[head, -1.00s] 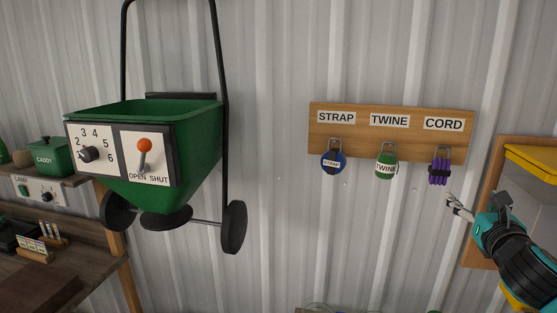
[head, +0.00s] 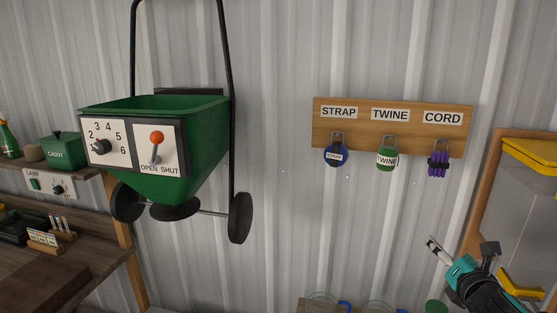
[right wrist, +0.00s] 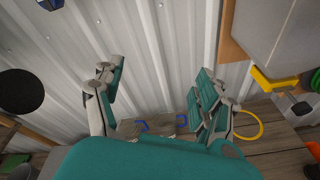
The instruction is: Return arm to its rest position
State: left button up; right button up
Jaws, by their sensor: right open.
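My right gripper (head: 460,256) is at the lower right of the head view, below the hanging purple cord (head: 438,164) and apart from it. In the right wrist view its two fingers (right wrist: 155,105) are spread wide with nothing between them. The blue strap (head: 336,155), the green twine (head: 387,158) and the purple cord each hang from a hook on the labelled wooden board (head: 392,137). My left gripper is not in view.
A green spreader (head: 200,150) with a dial and a lever hangs on the metal wall at left. A wooden bench (head: 75,270) and shelf with a caddy (head: 60,150) stand at far left. A yellow-edged cabinet (head: 520,200) is close to my right arm. A low bench holds blue-handled items (head: 345,304).

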jog(key=s+a+f+m+g+y, duration=0.1)
jog(key=s+a+f+m+g, duration=0.2)
jog(key=s+a+f+m, duration=0.5)
jog(key=s+a+f+m+g+y, duration=0.1)
jog(key=s+f+m+g, duration=0.35)
jog(key=f, duration=0.75)
jog(key=s+a+f+m+g+y, duration=0.1)
jog(key=s+a+f+m+g, duration=0.2)
jog(key=s+m, duration=0.45)
jog(key=s+a+f+m+g, duration=0.1)
jog(key=s+a+f+m, duration=0.3)
jog(key=s, duration=0.7)
jog(key=s+f+m+g+b, duration=0.2)
jog(key=f+b, duration=0.7)
jog(key=f, duration=2.8)
pick_arm(q)
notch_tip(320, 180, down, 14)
jog(key=b, duration=0.5)
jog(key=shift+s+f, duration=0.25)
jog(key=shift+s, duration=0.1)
pick_arm(e)
jog(key=s+d+f, duration=0.3)
jog(key=s+f, duration=1.4)
jog(key=f, duration=0.3)
jog(key=shift+d+f+n, duration=0.15)
jog(key=shift+f+n, duration=0.15)
jog(key=shift+s+g, duration=0.1)
jog(key=shift+g, duration=0.15)
